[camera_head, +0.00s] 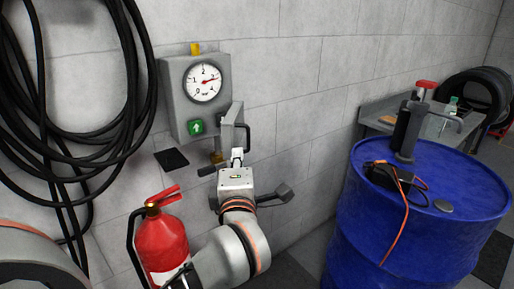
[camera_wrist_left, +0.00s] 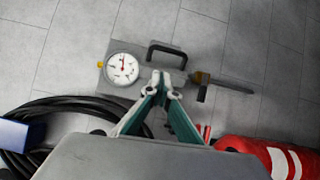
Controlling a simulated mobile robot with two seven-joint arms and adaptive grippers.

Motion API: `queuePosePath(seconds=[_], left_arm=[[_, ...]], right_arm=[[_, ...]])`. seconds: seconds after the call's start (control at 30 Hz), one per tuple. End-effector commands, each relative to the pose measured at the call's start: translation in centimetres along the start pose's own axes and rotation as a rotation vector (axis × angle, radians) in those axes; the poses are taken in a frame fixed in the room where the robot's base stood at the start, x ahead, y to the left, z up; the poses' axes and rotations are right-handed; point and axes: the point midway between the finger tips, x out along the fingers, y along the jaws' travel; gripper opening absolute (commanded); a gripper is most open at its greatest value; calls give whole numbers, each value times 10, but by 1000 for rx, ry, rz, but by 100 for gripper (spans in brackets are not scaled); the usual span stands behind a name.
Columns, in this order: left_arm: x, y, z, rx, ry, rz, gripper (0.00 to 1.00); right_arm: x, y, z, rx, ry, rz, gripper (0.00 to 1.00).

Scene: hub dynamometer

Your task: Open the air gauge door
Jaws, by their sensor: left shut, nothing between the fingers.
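The grey air gauge box (camera_head: 181,100) is on the wall, with a round white dial (camera_head: 203,82) and a green arrow label (camera_head: 196,127). At its lower right a small grey door panel (camera_head: 231,122) with a black bar handle (camera_head: 247,137) appears to stand out at an angle. My left gripper (camera_head: 237,157) is shut and empty, just below the door panel. In the left wrist view the closed fingertips (camera_wrist_left: 163,78) lie in front of the box, beside the handle (camera_wrist_left: 166,50); I cannot tell whether they touch the door. My right gripper is not in view.
A red fire extinguisher (camera_head: 162,243) stands below the box, close to my left arm. Black hose coils (camera_head: 70,140) hang at left. A blue drum (camera_head: 400,225) with a pump stands at right. A brass fitting (camera_wrist_left: 201,78) with a pipe leaves the box's lower end.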

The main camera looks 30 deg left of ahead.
Motion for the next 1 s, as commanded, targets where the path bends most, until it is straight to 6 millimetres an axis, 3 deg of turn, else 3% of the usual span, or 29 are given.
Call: queuePosePath(seconds=[0.23, 0.7, 1.0], left_arm=[[15, -10, 2, 35, -20, -29, 0], [88, -13, 3, 34, -18, -29, 0], [100, -12, 3, 30, -20, -30, 0]], right_arm=[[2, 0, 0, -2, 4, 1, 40], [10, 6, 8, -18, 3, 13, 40], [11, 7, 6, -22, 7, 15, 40]])
